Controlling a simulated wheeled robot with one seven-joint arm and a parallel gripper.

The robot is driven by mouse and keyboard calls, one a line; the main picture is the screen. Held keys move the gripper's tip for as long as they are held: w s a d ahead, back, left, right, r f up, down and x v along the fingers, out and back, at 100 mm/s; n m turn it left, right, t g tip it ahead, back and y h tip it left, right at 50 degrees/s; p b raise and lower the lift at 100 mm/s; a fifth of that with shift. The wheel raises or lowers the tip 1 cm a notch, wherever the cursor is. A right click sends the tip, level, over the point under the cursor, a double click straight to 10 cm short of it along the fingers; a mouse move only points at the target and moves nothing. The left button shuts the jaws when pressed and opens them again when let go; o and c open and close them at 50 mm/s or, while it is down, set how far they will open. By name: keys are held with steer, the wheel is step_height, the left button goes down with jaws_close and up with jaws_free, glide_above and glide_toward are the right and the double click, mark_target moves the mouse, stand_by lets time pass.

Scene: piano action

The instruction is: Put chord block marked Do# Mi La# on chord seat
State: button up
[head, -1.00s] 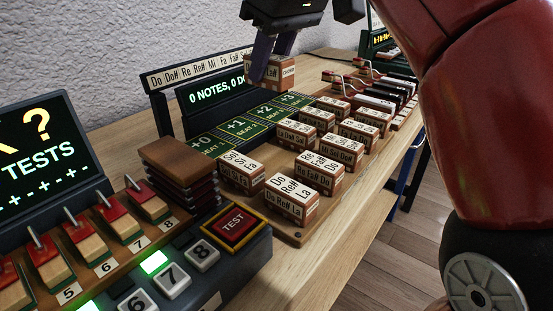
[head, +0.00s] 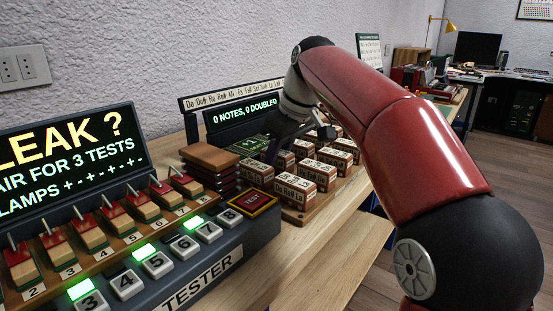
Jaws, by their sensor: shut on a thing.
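My gripper (head: 270,153) points down beside the seat strip (head: 246,147), a green-lettered panel below the display. It is shut on a chord block. The held block is largely hidden here and its marking cannot be read. Other chord blocks, brick-brown with white lettered tops, stand in rows on a wooden tray (head: 292,218); the front one (head: 292,191) is marked Do Re# La. Another block (head: 253,171) stands at the tray's left edge. My arm hides part of the seats and the back rows. I cannot tell whether the held block touches a seat.
The display (head: 238,116) reads "0 NOTES, 0 DOUBLED". A stack of brown slabs (head: 211,160) and a TEST button (head: 252,202) stand left of the tray. The tester (head: 200,265) with numbered keys fills the left front. Bare table (head: 330,236) lies at the front right.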

steer(key=shift+f, duration=0.1)
steer(key=o, duration=1)
steer(key=shift+c, duration=0.2)
steer(key=shift+f+b, duration=0.15)
steer(key=shift+b, duration=0.3)
